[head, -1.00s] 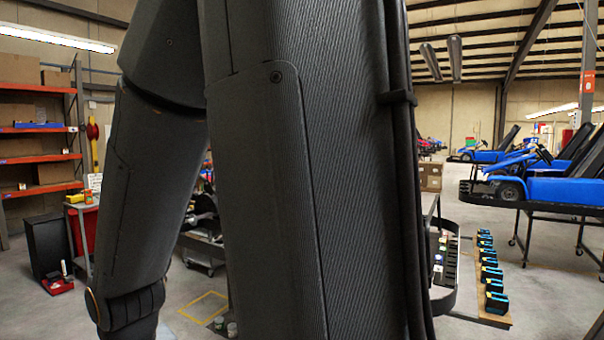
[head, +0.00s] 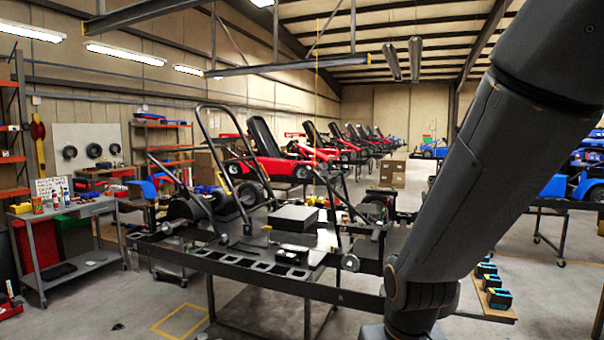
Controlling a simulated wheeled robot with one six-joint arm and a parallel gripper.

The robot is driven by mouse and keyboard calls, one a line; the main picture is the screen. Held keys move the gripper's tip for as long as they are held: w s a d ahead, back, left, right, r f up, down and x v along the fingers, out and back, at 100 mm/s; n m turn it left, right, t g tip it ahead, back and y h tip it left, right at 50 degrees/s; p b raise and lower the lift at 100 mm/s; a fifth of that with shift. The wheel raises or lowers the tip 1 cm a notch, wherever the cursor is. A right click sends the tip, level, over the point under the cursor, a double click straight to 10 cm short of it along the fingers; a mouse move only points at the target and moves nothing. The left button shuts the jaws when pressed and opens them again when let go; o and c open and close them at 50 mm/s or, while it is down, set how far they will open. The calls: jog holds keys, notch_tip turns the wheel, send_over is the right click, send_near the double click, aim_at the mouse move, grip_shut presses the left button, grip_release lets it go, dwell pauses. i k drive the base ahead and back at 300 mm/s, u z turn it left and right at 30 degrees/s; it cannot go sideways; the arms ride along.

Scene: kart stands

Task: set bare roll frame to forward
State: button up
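A bare black kart chassis (head: 250,262) stands on a table-like stand in the middle of the head view. A tall roll frame of bent black tube (head: 206,150) rises from its left part, its top leaning to the left. I cannot tell from this view which end of the chassis is the front. My gripper is not in view; only my dark arm shows at the right, and it covers the right end of the chassis.
A grey cart (head: 75,217) with bottles stands at the left. Red karts (head: 275,165) line up behind the chassis. Blue karts (head: 580,185) stand at the right. Small blue-black units (head: 494,290) sit on a board at lower right.

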aim_at(210, 141)
jog(key=z, duration=0.55)
jog(key=i, duration=2.4)
jog(key=u, duration=1.65)
jog(key=i, duration=0.5)
